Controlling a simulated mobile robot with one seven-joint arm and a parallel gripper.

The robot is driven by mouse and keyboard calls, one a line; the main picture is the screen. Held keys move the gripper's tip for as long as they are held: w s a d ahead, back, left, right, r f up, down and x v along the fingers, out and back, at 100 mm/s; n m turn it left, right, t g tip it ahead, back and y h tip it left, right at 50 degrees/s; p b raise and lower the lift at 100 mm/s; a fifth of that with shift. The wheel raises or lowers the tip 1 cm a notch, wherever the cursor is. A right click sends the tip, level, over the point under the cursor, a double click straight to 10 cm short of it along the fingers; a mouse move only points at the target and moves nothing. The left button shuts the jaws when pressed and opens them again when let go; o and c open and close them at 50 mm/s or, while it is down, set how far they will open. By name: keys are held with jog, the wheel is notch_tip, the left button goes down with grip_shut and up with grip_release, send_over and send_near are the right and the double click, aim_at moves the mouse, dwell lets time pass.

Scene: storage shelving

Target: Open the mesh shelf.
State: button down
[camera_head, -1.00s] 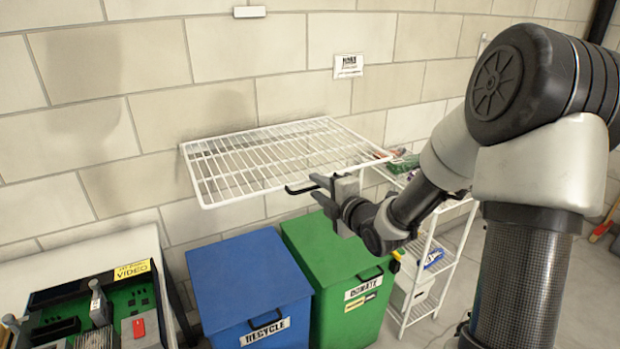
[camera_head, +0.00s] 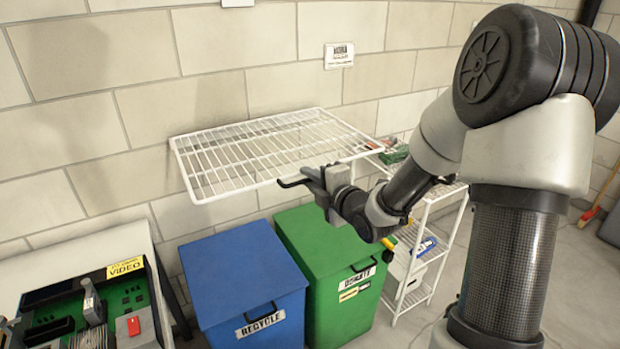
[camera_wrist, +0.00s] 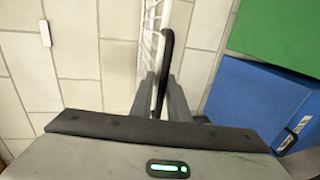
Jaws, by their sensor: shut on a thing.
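The mesh shelf (camera_head: 212,160) is a white wire rack jutting out from the block wall. Its black handle (camera_head: 288,184) is at the front edge. My gripper (camera_head: 314,180) is at the handle, in front of the shelf and below its front right part. In the wrist view the handle (camera_wrist: 167,42) runs upright, between the two fingers of my gripper (camera_wrist: 160,92), which is shut on it. The shelf's white wires (camera_wrist: 149,45) run just left of the handle there. Part of the handle is hidden by the fingers in the head view.
A blue recycle bin (camera_head: 235,268) and a green donate bin (camera_head: 318,245) stand below the shelf. A white wire rack (camera_head: 440,240) is at right, behind my arm. A table (camera_head: 95,250) with electronics is at left. Open floor lies at right.

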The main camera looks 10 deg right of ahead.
notch_tip(320, 180, up, 12)
jog(key=w+g+h+p, duration=0.1)
jog(key=w+g+p, duration=0.1)
jog(key=p, duration=1)
jog(key=shift+a+g, duration=0.35)
jog(key=shift+g, duration=0.25)
jog(key=shift+s, duration=0.1)
jog(key=c, duration=1.8)
grip_release()
jog(key=shift+r, duration=0.1)
jog(key=shift+c, duration=0.2)
jog(key=shift+r, duration=0.15)
jog(key=p+v, duration=0.3)
jog(key=v, duration=1.4)
jog(key=shift+p, duration=0.4)
